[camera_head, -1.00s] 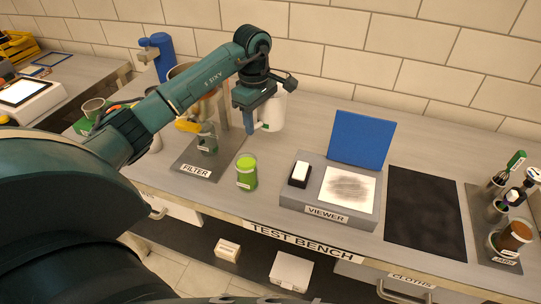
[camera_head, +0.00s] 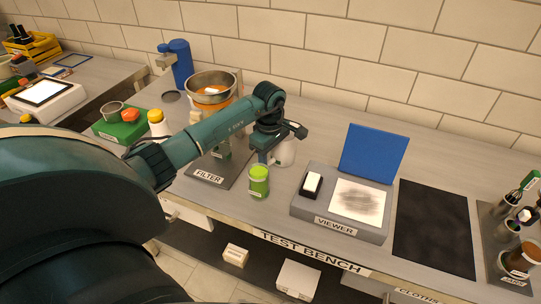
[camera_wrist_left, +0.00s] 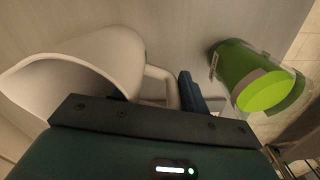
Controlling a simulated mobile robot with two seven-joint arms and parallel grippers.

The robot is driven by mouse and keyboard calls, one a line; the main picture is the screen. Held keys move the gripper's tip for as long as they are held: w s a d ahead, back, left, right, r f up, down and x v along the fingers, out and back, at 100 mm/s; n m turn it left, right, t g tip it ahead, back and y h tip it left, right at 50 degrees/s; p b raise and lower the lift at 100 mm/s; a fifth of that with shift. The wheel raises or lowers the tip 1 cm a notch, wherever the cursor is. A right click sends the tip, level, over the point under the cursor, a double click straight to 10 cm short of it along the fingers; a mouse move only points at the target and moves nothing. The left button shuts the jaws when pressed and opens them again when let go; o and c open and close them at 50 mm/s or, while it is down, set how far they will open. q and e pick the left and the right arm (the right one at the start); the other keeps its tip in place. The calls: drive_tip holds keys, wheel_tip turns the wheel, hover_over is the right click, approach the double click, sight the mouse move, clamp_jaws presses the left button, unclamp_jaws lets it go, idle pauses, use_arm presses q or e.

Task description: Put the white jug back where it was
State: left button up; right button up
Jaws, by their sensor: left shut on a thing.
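The white jug (camera_head: 286,153) is behind the green-lidded jar, partly hidden by my left gripper in the head view. My left gripper (camera_head: 264,156) is shut on the jug's handle. In the left wrist view the jug (camera_wrist_left: 112,48) is at left with its wide mouth toward the lower left, and its handle (camera_wrist_left: 160,84) lies beside a dark blue finger of the left gripper (camera_wrist_left: 182,92). I cannot tell whether its base touches the bench. My right gripper is out of view.
The green jar (camera_head: 259,182) stands close in front of the gripper; it also shows in the wrist view (camera_wrist_left: 258,80). The viewer (camera_head: 340,215) with raised blue lid is to the right. Bare bench lies behind the viewer.

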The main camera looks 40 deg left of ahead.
use_arm(q)
drive_tip(key=shift+f, duration=0.2)
drive_tip(key=o, duration=0.9)
drive_tip(key=shift+r, duration=0.1)
drive_tip(key=o, duration=0.4)
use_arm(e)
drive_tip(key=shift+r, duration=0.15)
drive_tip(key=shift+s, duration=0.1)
use_arm(q)
drive_tip(key=shift+r, duration=0.55)
wheel_tip(320, 180, up, 10)
drive_tip(key=shift+s+r+b, duration=0.1)
drive_tip(key=shift+r+b, duration=0.15)
drive_tip(key=shift+b, duration=0.75)
drive_tip(key=shift+r, duration=0.35)
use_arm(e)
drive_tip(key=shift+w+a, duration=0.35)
